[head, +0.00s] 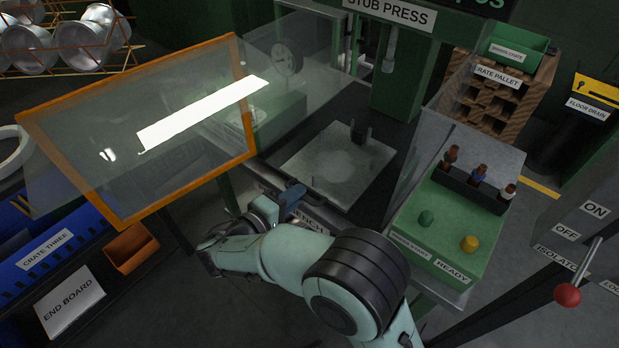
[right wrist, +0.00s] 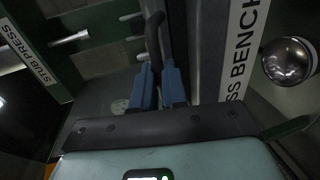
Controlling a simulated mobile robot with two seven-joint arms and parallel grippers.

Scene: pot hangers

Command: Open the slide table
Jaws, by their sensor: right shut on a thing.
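The slide table appears to be the flat grey plate (head: 325,178) under the stub press, behind the bench's front edge. A dark curved handle (right wrist: 153,38) shows in the right wrist view. My right gripper (head: 291,198) is at the front edge of the press bench, and its blue fingers (right wrist: 160,88) are shut on the handle. In the head view the hand and forearm hide the handle. I cannot tell how far out the table is. My left gripper is not in view.
An orange-framed clear guard (head: 242,100) stands at the left of the press. A green control box (head: 440,225) with green and yellow buttons is at the right. A red-knobbed isolator lever (head: 568,295) is at the far right. Blue crates (head: 75,240) are at the left.

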